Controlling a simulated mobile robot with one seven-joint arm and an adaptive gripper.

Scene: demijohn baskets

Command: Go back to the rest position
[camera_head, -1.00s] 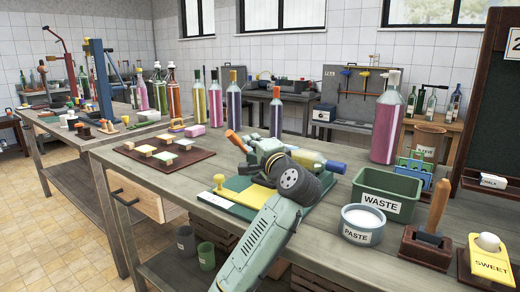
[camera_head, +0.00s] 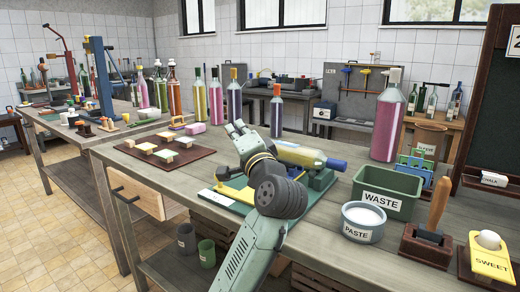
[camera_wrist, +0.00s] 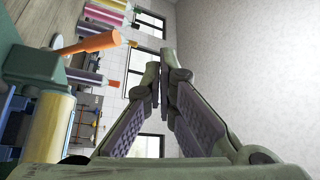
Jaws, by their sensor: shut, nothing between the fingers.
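My gripper (camera_head: 236,127) is raised above the near workbench (camera_head: 320,233), fingers pointing up and away in the head view. In the wrist view its two fingers (camera_wrist: 162,80) converge with their tips close together and nothing held between them. A yellowish bottle with a blue cap (camera_head: 302,156) lies on a green stand just right of my wrist. My arm hides part of the stand and the yellow-green board (camera_head: 235,190).
A brown board with small blocks (camera_head: 165,150) lies left. Tall bottles (camera_head: 388,115) stand behind.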

